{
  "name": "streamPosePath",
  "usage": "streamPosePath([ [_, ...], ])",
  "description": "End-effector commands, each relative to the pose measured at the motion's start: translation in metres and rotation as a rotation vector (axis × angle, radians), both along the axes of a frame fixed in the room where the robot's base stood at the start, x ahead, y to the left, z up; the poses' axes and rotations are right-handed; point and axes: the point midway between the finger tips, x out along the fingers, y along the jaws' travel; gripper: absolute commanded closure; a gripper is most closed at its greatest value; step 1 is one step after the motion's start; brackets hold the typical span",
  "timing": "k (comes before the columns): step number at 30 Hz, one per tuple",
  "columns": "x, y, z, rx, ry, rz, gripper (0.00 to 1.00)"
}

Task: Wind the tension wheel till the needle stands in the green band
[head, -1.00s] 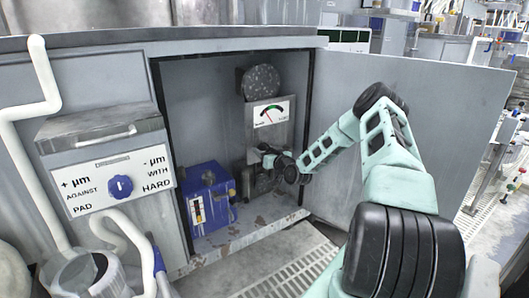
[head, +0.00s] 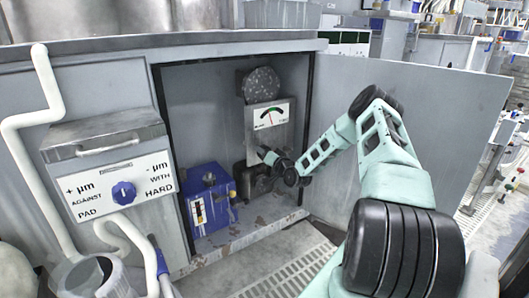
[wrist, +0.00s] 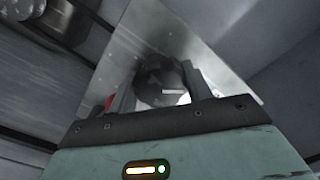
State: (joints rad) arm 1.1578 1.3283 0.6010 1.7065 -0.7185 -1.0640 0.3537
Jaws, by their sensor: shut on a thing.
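The gauge (head: 271,114) is a white plate with a coloured arc on the grey unit inside the open cabinet. Its thin red needle (head: 270,119) stands nearly upright and points towards the green part at the top of the arc; the picture is too small to place the tip exactly. My gripper (head: 266,156) reaches in just below the gauge and is shut on the tension wheel. In the wrist view the dark, lobed wheel (wrist: 160,80) sits between the fingers in front of a metal plate. In the head view my gripper mostly hides the wheel.
A blue box (head: 208,198) stands left of my gripper on the cabinet floor. The cabinet door (head: 420,140) is open on the right, behind my arm. A panel with a blue knob (head: 123,193) and white pipes (head: 20,125) are at the left.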

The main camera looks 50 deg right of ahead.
Motion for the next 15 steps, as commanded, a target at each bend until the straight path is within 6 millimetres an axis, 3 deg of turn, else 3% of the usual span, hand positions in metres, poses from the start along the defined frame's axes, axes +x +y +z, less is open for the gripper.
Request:
streamPosePath([
  [15,-0.0005,-0.0005,-0.0001,0.152,-0.037,-0.001,0.73],
])
